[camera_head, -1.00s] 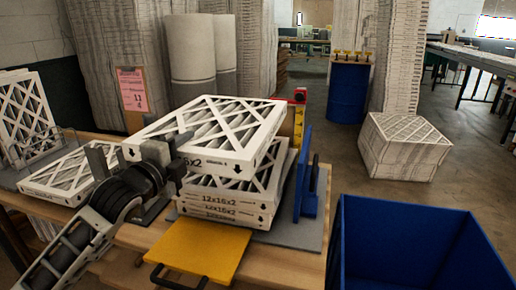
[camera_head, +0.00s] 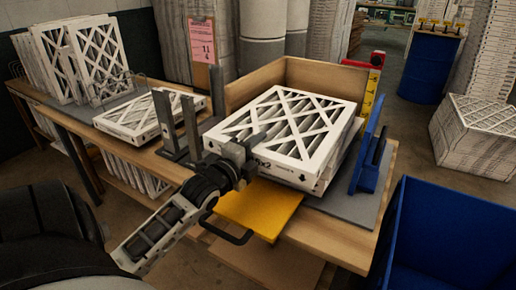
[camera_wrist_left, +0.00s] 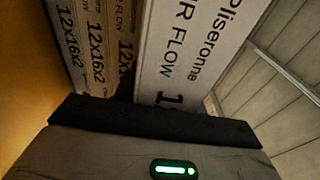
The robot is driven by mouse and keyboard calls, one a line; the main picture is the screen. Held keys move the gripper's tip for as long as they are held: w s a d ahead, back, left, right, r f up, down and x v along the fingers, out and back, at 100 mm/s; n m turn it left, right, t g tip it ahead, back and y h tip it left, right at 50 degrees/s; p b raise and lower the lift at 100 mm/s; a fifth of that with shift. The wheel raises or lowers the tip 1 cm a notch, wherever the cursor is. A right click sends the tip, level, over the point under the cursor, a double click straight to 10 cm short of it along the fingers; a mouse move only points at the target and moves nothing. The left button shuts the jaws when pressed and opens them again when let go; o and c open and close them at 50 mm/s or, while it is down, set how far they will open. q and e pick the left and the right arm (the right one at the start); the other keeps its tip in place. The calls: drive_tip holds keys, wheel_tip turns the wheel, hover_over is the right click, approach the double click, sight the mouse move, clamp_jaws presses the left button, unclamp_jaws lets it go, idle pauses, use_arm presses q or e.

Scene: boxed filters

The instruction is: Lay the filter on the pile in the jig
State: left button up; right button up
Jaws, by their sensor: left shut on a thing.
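My left gripper (camera_head: 250,160) is shut on the front edge of a white-framed pleated filter (camera_head: 285,122), which lies roughly flat over the pile in the jig. In the left wrist view the held filter (camera_wrist_left: 195,50) shows its printed side on the right. The pile of filters (camera_wrist_left: 92,45), marked 12x16x2, shows to its left with a narrow dark gap between. In the head view the held filter hides most of the pile. The jig has a wooden back wall (camera_head: 318,78) and a blue side stop (camera_head: 369,155). My right gripper is not in view.
Grey uprights (camera_head: 190,122) stand left of the jig. A yellow plate (camera_head: 258,208) sits in front. Another filter (camera_head: 150,114) lies flat at left, with several upright filters (camera_head: 98,58) behind. A blue bin (camera_head: 450,225) stands at right.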

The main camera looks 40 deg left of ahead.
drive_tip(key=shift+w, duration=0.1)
use_arm(q)
drive_tip(key=o, duration=1.1)
drive_tip(key=shift+f, duration=0.15)
drive_tip(key=shift+r, duration=0.25)
drive_tip(key=s, duration=0.4)
drive_tip(key=s+d+b, duration=0.1)
drive_tip(key=s, duration=0.6)
drive_tip(key=shift+s+d, duration=0.35)
drive_tip(key=shift+s, duration=0.05)
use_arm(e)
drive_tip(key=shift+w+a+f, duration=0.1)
use_arm(q)
drive_tip(key=shift+f, duration=0.1)
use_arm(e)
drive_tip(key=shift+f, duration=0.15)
